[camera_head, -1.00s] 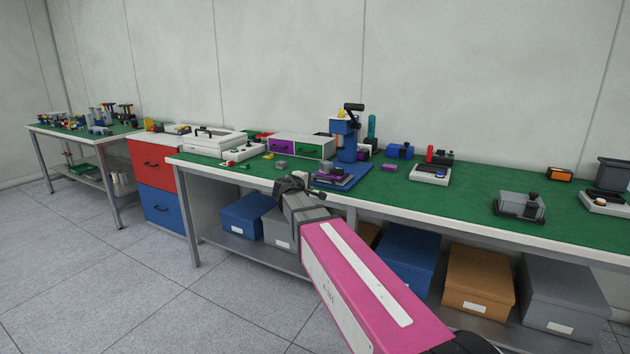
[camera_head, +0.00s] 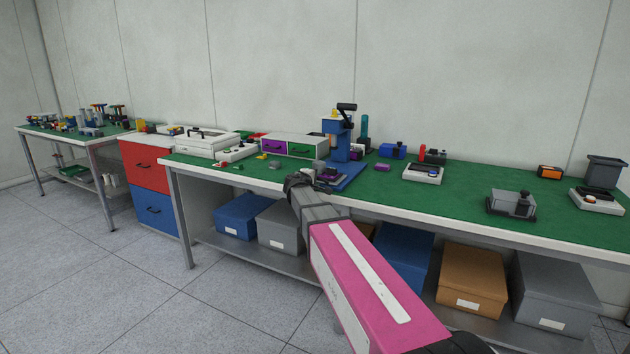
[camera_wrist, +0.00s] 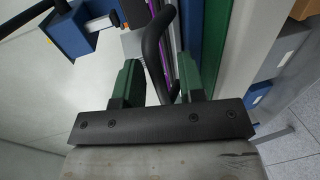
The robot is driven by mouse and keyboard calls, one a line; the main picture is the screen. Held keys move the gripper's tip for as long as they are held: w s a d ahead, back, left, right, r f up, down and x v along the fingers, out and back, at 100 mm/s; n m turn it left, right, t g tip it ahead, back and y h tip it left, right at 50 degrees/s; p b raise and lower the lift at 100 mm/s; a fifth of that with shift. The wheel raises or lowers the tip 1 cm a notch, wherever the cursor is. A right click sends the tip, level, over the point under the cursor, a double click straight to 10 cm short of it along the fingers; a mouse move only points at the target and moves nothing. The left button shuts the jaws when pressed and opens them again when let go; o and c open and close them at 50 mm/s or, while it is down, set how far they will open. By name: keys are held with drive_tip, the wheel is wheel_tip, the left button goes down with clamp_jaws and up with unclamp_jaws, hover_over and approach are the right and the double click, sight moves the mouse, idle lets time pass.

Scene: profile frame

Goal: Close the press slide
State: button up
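The press (camera_head: 342,140) is a blue column with a black lever on top, on a blue base plate at the middle of the green bench. Its slide (camera_head: 327,176), dark with purple parts, lies low at the front of the column, partly hidden by my gripper. My gripper (camera_head: 303,182) is at the slide's near left side, over the bench's front edge. In the wrist view, my gripper's two green fingers (camera_wrist: 158,82) stand apart with a curved black handle (camera_wrist: 153,45) between them. I cannot tell whether either finger touches it. A purple strip (camera_wrist: 164,9) shows behind the handle.
A white drawer unit (camera_head: 299,144) with purple and green fronts stands left of the press. A white device (camera_head: 423,173) and a grey box (camera_head: 510,204) stand to the right. The white bench edge (camera_head: 420,224) runs below my gripper. Storage boxes (camera_head: 405,257) fill the shelf beneath.

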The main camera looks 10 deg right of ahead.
clamp_jaws()
drive_tip(key=shift+r+x, duration=0.2)
drive_tip(key=shift+x, duration=0.85)
drive_tip(key=shift+r+x, duration=0.25)
drive_tip(key=shift+x, duration=0.8)
unclamp_jaws()
drive_tip(key=v, duration=1)
drive_tip(key=shift+s+a, duration=0.25)
drive_tip(key=shift+s, duration=0.1)
